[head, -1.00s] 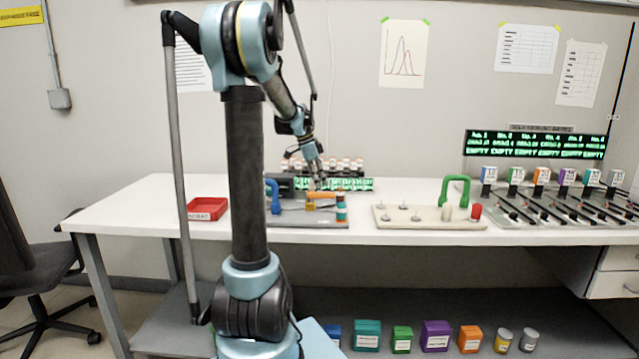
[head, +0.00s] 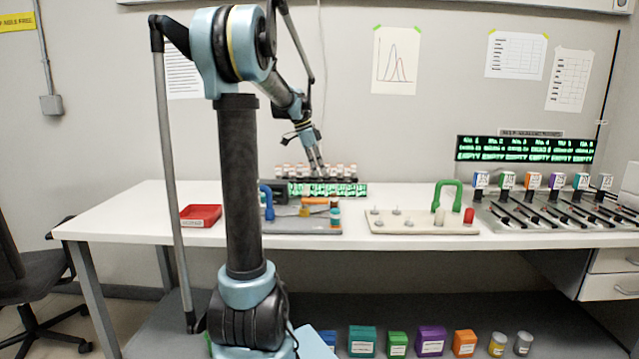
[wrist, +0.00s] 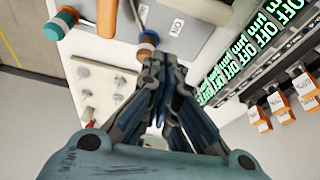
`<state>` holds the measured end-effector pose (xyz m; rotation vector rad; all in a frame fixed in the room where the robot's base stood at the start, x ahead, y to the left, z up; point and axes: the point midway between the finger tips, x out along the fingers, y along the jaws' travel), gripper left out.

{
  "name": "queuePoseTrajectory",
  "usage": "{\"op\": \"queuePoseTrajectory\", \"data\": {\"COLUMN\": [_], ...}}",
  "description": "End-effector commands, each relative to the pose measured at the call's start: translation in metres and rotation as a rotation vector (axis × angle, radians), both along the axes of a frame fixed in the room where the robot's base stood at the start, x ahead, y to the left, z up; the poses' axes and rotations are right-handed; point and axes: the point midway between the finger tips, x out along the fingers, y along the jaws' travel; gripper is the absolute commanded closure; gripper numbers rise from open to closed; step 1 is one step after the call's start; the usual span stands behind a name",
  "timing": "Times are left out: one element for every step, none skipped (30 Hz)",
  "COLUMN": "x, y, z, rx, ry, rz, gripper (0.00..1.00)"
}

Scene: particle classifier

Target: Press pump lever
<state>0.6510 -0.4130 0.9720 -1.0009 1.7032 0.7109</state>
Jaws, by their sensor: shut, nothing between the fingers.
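An orange bar (head: 316,200), which looks like the pump lever, is on the grey device (head: 295,227) at the middle of the table. An orange bar also shows at the top left of the wrist view (wrist: 107,16); I take it for the same one. My gripper (head: 319,170) appears above and behind the orange bar in the head view, apart from it. In the wrist view my gripper (wrist: 165,62) is shut and empty. Its tips overlap a small blue and brown knob (wrist: 148,42) in the picture; I cannot tell whether they touch. The gripper hides what lies below it.
A blue handle (head: 267,201) and a teal cylinder (head: 334,218) stand on the grey device. A red tray (head: 200,216) is at left. A green-lit display rack (head: 328,190) stands behind.

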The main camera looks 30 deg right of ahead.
Motion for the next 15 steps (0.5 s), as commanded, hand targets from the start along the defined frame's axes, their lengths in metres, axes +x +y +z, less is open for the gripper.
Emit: {"op": "queuePoseTrajectory", "data": {"x": [0.001, 0.002, 0.003, 0.003, 0.004, 0.004, 0.004, 0.004, 0.005, 0.005, 0.005, 0.005, 0.005, 0.005, 0.005], "y": [0.002, 0.003, 0.004, 0.005, 0.005, 0.006, 0.006, 0.007, 0.007, 0.007, 0.007, 0.007, 0.007, 0.007, 0.007], "z": [0.006, 0.01, 0.014, 0.016, 0.018, 0.021, 0.022, 0.023, 0.024, 0.024, 0.024, 0.024, 0.024, 0.024, 0.024], "rx": [0.0, 0.0, 0.0, 0.0, 0.0, 0.0, 0.0, 0.0, 0.0, 0.0, 0.0, 0.0, 0.0, 0.0, 0.0], "ry": [0.0, 0.0, 0.0, 0.0, 0.0, 0.0, 0.0, 0.0, 0.0, 0.0, 0.0, 0.0, 0.0, 0.0, 0.0], "rz": [0.001, 0.0, 0.0, 0.0, 0.001, 0.001, 0.001, 0.001, 0.001, 0.001, 0.001, 0.001, 0.0, 0.0, 0.0], "gripper": [1.0, 1.0, 1.0, 1.0, 1.0, 1.0, 1.0, 1.0, 1.0, 1.0, 1.0, 1.0, 1.0, 1.0, 1.0]}}
